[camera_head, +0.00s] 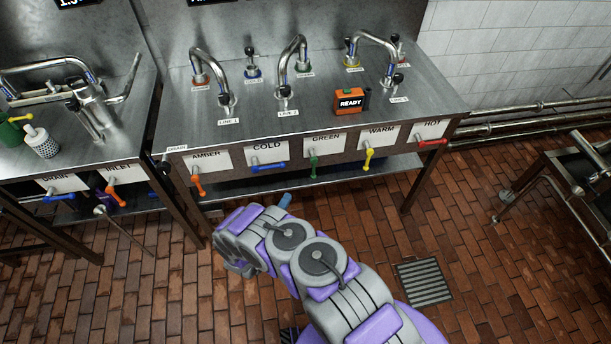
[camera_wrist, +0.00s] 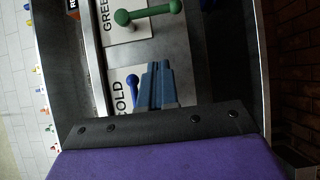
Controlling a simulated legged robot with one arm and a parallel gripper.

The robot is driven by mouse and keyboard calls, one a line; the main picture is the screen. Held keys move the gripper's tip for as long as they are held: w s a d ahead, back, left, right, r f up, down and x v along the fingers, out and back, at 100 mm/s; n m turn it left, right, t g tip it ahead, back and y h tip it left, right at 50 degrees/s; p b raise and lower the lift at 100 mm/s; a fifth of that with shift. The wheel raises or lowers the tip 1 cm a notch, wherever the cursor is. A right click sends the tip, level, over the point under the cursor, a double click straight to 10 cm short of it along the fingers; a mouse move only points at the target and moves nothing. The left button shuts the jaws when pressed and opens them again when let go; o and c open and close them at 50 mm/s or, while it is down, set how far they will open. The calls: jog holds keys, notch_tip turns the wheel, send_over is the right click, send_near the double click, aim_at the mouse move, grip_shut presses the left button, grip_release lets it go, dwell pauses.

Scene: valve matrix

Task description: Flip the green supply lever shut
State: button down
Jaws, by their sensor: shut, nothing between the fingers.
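The green lever (camera_head: 314,163) hangs straight down on the front panel under its GREEN label. In the wrist view, turned sideways, the green lever (camera_wrist: 150,13) shows near the top, its pivot at left and its knob at right. My gripper (camera_head: 286,199) is in front of and below the panel, left of the green lever and apart from it. In the wrist view my gripper's blue-grey fingers (camera_wrist: 157,72) are together and empty, over the COLD area. The blue COLD lever (camera_head: 269,166) lies horizontal; the fingers partly hide it in the wrist view.
The orange AMBER lever (camera_head: 198,185) hangs down at the left. The yellow WARM lever (camera_head: 368,158) hangs nearly down, and the red HOT lever (camera_head: 432,142) lies near horizontal. An orange READY box (camera_head: 350,101) stands on the bench top.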

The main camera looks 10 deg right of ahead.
aim_at(314, 170)
jog(key=shift+w, duration=0.1)
jog(key=s+d+b+x, duration=0.1)
jog(key=b+x, duration=0.3)
jog(key=x, duration=0.8)
jog(key=shift+d, duration=0.85)
jog(key=shift+s+d, duration=0.1)
jog(key=shift+s, duration=0.05)
